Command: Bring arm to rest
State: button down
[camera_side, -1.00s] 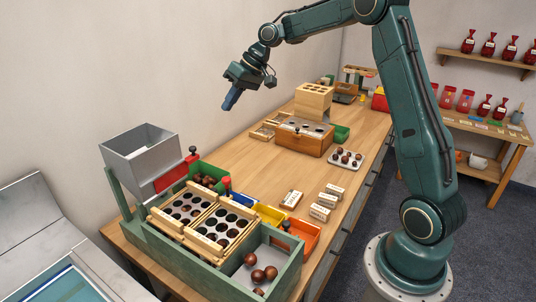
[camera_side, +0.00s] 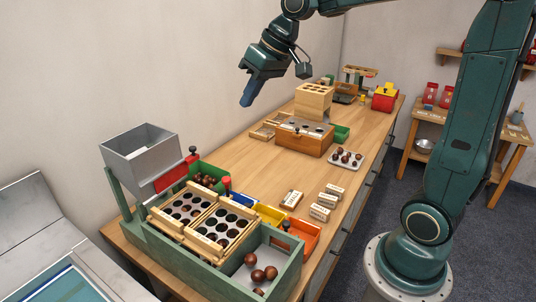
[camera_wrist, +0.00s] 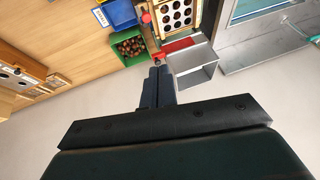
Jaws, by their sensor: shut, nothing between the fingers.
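My gripper (camera_side: 247,102) hangs in the air above the back part of the wooden bench (camera_side: 210,147), near the pale wall. Its blue fingers are shut with nothing between them, pointing down and left. In the wrist view my gripper (camera_wrist: 158,66) also shows with its fingers together. Below and beyond the fingertips there are the grey hopper (camera_wrist: 197,72) and the green bin of chestnuts (camera_wrist: 130,46). The fingers touch nothing.
The green sorting station (camera_side: 235,265) with chestnuts and hole trays (camera_side: 205,222) fills the bench front. A wooden box (camera_side: 302,140), a block stand (camera_side: 313,101) and a chestnut tray (camera_side: 345,159) stand farther back.

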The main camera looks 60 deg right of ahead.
jog(key=s+a+f+h, duration=0.1)
jog(key=s+f, duration=0.1)
jog(key=s, duration=0.8)
jog(key=s+a+f+h, duration=0.1)
jog(key=s+f, duration=0.1)
jog(key=s, duration=0.9)
jog(key=shift+s+a, duration=0.15)
jog(key=shift+s, duration=0.15)
jog(key=c, duration=2.1)
grip_release()
